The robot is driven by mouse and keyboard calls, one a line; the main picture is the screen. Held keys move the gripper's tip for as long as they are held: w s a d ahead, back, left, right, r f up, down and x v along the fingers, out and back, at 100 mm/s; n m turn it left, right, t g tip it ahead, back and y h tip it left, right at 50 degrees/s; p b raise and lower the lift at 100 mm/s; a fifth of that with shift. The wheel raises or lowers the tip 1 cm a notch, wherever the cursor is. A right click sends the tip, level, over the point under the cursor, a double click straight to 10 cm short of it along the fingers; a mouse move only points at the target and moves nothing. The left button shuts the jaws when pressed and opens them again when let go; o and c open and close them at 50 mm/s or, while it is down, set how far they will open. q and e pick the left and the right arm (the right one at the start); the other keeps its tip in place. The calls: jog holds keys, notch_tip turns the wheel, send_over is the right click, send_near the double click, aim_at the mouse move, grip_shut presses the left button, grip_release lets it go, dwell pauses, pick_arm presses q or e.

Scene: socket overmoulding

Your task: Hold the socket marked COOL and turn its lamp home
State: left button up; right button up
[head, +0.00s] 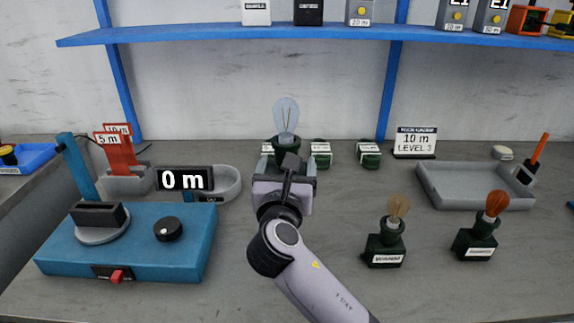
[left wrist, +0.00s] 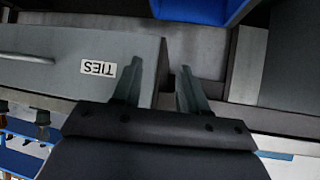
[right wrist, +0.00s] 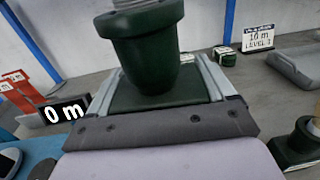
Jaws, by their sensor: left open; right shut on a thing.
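My right gripper (head: 285,180) is shut on a dark green socket (head: 285,146), held upright at the middle of the bench. A pale clear lamp (head: 286,116) stands in its top. In the right wrist view the socket (right wrist: 150,50) fills the space between the right gripper's fingers (right wrist: 162,85). Its label is not visible, so I cannot tell if it reads COOL. How far the lamp is turned in cannot be told. My left gripper (left wrist: 160,75) is open and empty, away from the sockets, and out of the head view.
A socket with an amber lamp (head: 386,245) and one with an orange lamp (head: 478,240) stand at right. Smaller green pieces (head: 369,154) stand behind. A blue tester (head: 140,250) is at left, a grey tray (head: 470,190) at right. A TIES drawer (left wrist: 60,65) is near my left gripper.

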jog(key=shift+f+b, duration=0.95)
jog(key=shift+f, duration=1.05)
jog(key=shift+f+b, duration=4.25)
jog(key=shift+f, duration=3.05)
pick_arm(q)
notch_tip(320, 180, down, 8)
jog(key=d, duration=0.1)
jog(key=shift+w, duration=0.45)
jog(key=shift+d+r, duration=0.15)
pick_arm(e)
jog(key=shift+f, duration=0.15)
